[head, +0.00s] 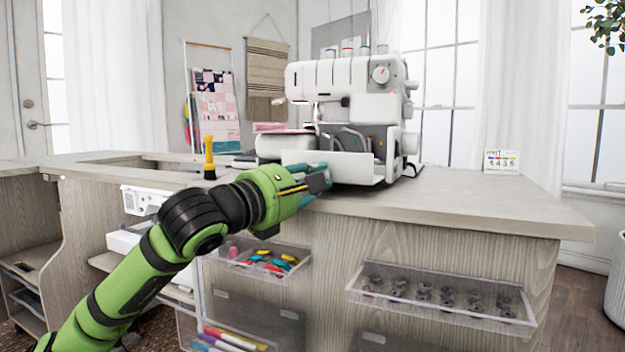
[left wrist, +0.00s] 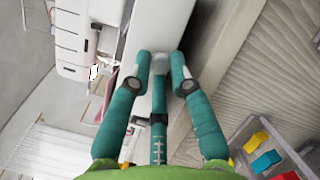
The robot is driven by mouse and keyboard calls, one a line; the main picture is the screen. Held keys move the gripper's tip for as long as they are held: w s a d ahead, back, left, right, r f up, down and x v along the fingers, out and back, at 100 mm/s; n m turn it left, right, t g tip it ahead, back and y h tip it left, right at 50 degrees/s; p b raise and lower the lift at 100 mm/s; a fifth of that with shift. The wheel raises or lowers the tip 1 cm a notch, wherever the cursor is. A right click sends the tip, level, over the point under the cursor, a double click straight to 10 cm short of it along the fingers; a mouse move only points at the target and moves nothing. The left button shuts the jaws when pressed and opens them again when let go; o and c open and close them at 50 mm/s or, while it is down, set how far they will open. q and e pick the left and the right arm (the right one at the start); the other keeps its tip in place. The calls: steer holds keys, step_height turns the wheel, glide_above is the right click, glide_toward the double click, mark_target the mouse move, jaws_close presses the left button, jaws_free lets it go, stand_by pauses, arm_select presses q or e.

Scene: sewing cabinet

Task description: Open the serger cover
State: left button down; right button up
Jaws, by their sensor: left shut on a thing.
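The white serger (head: 345,80) stands on the cabinet top, with thread spools above it. Its white front cover (head: 355,168) is swung down and outward, and the grey interior with metal parts shows behind it. My left gripper (head: 318,172) is at the cover's lower left part, with its teal fingers partly hidden behind the wrist. In the left wrist view the fingers (left wrist: 162,65) close around the edge of the white cover (left wrist: 158,25), and the serger body (left wrist: 75,35) lies to the left. My right gripper is in neither view.
The wooden cabinet top (head: 480,200) is clear right of the serger, apart from a small card (head: 501,162). A yellow-handled brush (head: 209,158) stands left of my gripper. Clear drawers stick out below, one with colourful clips (head: 262,262) and one with bobbins (head: 440,298).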

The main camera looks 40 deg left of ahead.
arm_select(q)
steer(key=c, duration=1.1)
jaws_free()
steer(key=shift+w+d+f, duration=0.2)
steer(key=shift+f, duration=0.1)
steer(key=shift+r, duration=0.1)
steer(key=shift+s+a, duration=0.1)
steer(key=shift+s+a+f, duration=0.1)
steer(key=shift+s+f, duration=0.1)
steer(key=shift+s, duration=1.8)
steer(key=shift+s+a+f, duration=0.1)
steer(key=shift+s+f, duration=0.05)
steer(key=shift+s, duration=1.8)
steer(key=shift+s+f, duration=0.2)
steer(key=shift+s, duration=1.8)
